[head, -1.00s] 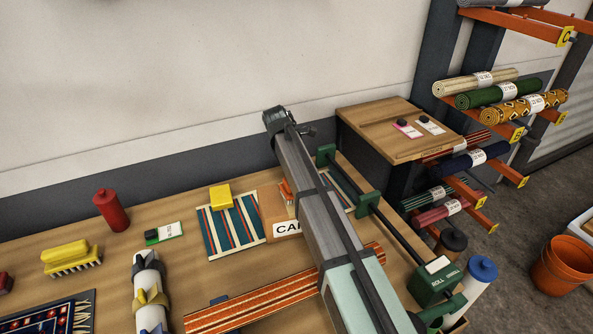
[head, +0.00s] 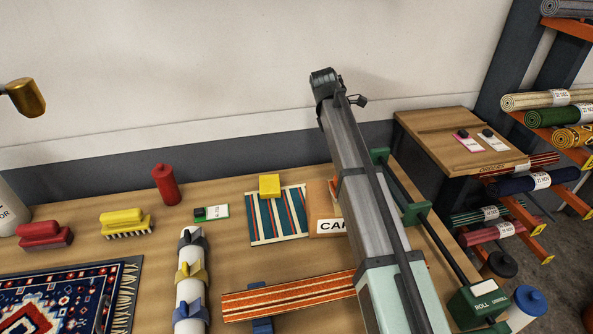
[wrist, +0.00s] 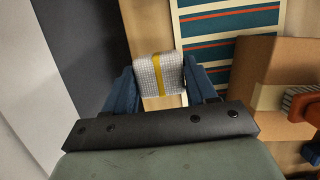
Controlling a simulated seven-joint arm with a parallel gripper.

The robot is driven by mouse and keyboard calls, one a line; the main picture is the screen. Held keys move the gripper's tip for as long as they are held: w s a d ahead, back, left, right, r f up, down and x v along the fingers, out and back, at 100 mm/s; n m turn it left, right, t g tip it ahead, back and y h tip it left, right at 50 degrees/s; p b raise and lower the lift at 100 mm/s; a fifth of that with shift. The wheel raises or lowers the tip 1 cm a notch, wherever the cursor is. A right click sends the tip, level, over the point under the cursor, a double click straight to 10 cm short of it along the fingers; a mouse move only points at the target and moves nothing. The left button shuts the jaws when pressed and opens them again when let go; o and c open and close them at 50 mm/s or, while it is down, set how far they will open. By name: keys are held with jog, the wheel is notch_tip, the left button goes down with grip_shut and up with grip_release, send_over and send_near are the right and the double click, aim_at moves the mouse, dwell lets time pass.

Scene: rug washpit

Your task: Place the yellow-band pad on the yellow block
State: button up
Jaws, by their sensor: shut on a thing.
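The yellow-band pad (wrist: 145,76), a whitish woven piece with a yellow stripe, is in my gripper (wrist: 158,76) in the wrist view. The blue fingers are shut on it, one on each side, and it is above the wooden table. The yellow block (head: 269,186) stands on the table in the head view, at the far edge of a striped rug sample (head: 278,218). It does not show in the wrist view. In the head view I cannot make out my gripper or the pad; only my arm shows, right of the block.
The cardboard box (wrist: 274,72) is close right of my gripper. The wall (head: 200,70) rises behind. Bare table lies between the red cylinder and the block.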

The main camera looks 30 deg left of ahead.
jog(key=s+a+r+n, duration=0.2)
jog(key=s+a, duration=0.9)
jog(key=a, duration=0.1)
jog(key=n+y, duration=0.1)
jog(key=n, duration=0.1)
send_over(271, 182)
jog(key=s, duration=0.1)
jog(key=shift+t, duration=0.4)
jog(key=shift+a+f, duration=0.1)
jog(key=shift+f, duration=4.45)
jog(key=o, duration=1)
jog(key=shift+f, duration=0.1)
jog(key=v, duration=1.2)
